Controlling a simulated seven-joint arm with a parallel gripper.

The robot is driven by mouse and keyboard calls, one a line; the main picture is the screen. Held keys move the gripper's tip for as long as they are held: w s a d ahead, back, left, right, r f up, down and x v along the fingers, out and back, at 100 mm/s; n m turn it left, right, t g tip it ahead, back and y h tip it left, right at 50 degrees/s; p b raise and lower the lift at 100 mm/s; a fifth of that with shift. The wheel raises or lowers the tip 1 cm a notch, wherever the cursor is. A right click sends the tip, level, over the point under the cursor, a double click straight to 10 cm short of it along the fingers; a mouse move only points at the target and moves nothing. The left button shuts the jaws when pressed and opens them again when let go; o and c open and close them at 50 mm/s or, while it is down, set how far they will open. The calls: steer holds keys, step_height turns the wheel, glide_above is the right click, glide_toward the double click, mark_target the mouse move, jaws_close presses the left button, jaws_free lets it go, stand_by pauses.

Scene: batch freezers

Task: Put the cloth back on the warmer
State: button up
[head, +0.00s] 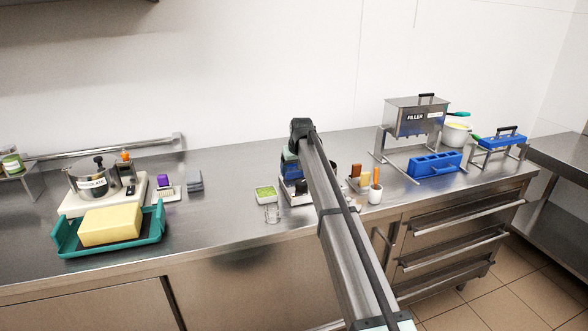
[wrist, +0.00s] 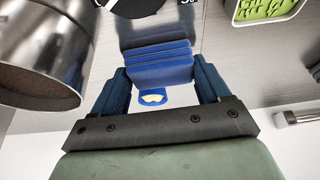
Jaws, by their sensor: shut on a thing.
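My gripper (wrist: 160,90) is shut on a folded blue cloth (wrist: 158,62), which shows as stacked layers between its two dark fingers in the wrist view. In the head view the gripper is mostly hidden behind my arm, and a blue patch, likely the cloth (head: 290,166), shows just left of the arm. It is over or just behind a small pale appliance; I cannot tell whether they touch. I cannot tell for sure which thing is the warmer; a pale base (head: 75,206) with a steel chocolate pot (head: 90,180) stands at the left.
A teal tray (head: 66,246) with a yellow block and folded grey cloths (head: 194,181) are at left. A green-filled dish (head: 265,194) and a white cup (head: 375,194) flank my arm. The filler (head: 415,118) and blue mould (head: 436,164) are at right.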

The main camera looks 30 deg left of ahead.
steer(key=o, duration=1)
steer(key=shift+f, duration=0.1)
steer(key=v, duration=1.2)
